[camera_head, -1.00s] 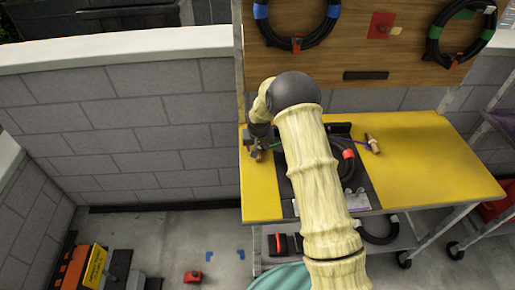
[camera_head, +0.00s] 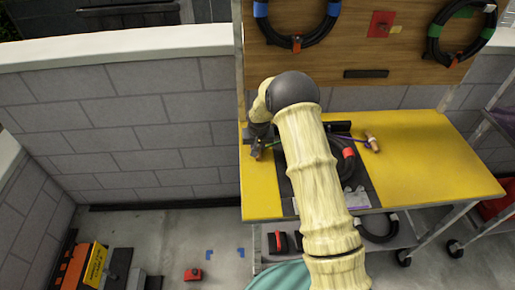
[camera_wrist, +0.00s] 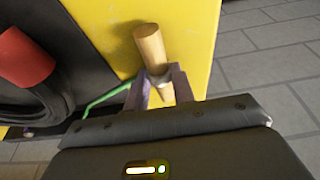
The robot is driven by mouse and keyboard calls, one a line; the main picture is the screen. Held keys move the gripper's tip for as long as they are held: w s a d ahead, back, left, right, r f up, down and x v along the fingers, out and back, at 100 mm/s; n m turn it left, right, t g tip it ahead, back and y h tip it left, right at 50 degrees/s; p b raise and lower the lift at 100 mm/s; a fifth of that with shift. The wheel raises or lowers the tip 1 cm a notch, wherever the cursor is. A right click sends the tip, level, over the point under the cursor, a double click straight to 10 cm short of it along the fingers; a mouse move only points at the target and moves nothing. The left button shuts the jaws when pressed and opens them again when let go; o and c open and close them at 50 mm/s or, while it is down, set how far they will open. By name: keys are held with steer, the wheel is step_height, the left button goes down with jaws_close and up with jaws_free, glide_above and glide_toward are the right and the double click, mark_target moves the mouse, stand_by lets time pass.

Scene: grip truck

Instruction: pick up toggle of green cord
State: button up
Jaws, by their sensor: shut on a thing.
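The wooden toggle (camera_wrist: 150,48) of the green cord is between my gripper's fingers in the wrist view. My gripper (camera_wrist: 160,82) is shut on it, and the toggle sticks out beyond the fingers on both sides. The green cord (camera_wrist: 105,96) runs left from the toggle toward the dark mat. In the head view my gripper (camera_head: 257,150) is at the left end of the yellow table (camera_head: 430,165). I cannot tell whether the toggle is clear of the tabletop.
A black cable coil (camera_head: 345,160) with a red band lies on the dark mat. Another wooden toggle (camera_head: 372,141) with a purple cord lies to its right. A wooden board (camera_head: 350,50) with hung coils stands behind the table. The right side of the tabletop is clear.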

mark_target(258, 147)
steer(key=shift+r, duration=0.1)
step_height(258, 147, up, 10)
steer(key=b, duration=0.2)
stand_by(0.3)
stand_by(0.4)
steer(key=shift+f, duration=0.45)
